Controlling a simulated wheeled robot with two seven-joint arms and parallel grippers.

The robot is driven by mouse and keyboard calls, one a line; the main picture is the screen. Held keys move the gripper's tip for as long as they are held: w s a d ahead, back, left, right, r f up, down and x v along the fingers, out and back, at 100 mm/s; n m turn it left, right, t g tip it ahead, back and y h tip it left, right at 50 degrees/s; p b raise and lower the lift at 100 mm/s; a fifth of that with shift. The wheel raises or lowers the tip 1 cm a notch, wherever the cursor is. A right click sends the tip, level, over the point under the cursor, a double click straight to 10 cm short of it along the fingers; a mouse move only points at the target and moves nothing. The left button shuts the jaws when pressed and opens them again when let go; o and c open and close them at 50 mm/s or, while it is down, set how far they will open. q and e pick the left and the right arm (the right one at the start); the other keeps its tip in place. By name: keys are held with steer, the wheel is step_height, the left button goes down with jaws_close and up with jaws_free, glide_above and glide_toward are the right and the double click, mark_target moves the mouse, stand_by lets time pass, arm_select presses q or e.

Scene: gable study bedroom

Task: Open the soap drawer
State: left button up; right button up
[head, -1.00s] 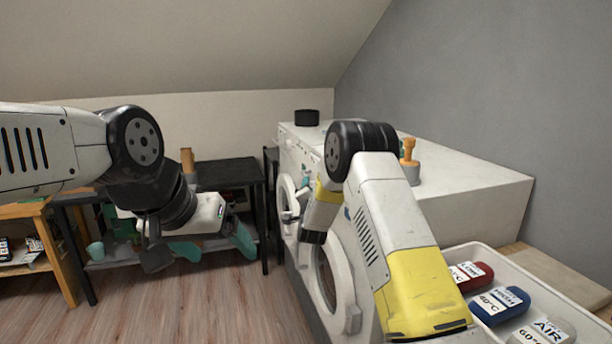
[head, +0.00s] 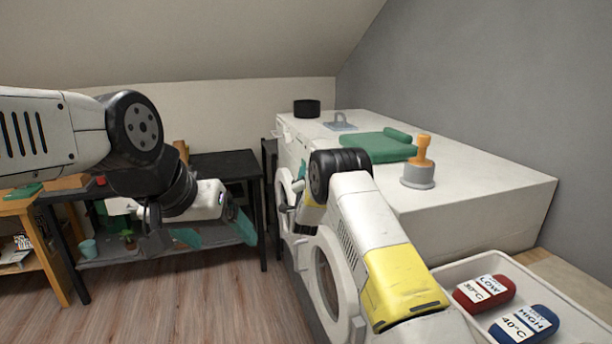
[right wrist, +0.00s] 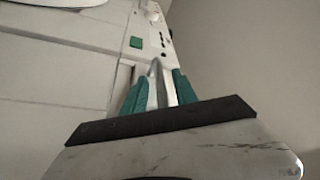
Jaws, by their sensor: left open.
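The white washing machine (head: 455,222) stands at the right, its front facing left. In the right wrist view its white front panel (right wrist: 70,55) fills the left. A pale grey bar, seemingly the soap drawer's handle (right wrist: 158,82), lies between the teal fingers of my right gripper (right wrist: 157,92). Whether the fingers press on it I cannot tell. In the head view my right arm mostly hides that gripper and the drawer front. My left gripper (head: 215,231) is open and empty, left of the machine, in front of a black table.
A white tray (head: 455,270) holds a red (head: 483,292) and a blue labelled piece (head: 524,325). A folded green cloth (head: 370,147), an orange-handled stamp (head: 420,165) and a black pot (head: 307,109) stand on top. The black table (head: 225,165) is behind; wooden floor is free.

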steer(key=shift+w+r, duration=0.15)
steer(key=shift+w, duration=0.5)
jaws_close()
stand_by(1.0)
